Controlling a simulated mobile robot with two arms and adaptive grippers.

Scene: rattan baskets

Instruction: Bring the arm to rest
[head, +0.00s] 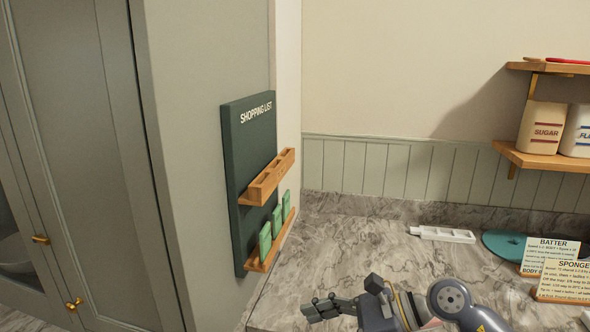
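My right gripper (328,308) is low in the head view, its arm coming in from the lower right. Its dark fingers point left over the marble counter (345,245). I see the fingers from the side, so I cannot tell whether they are open or shut. No object shows in them. My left gripper is not in view.
A green shopping list board (246,140) with wooden ledges and green cards hangs on the cabinet side, left of the gripper. A shelf (540,160) holds sugar and flour containers.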

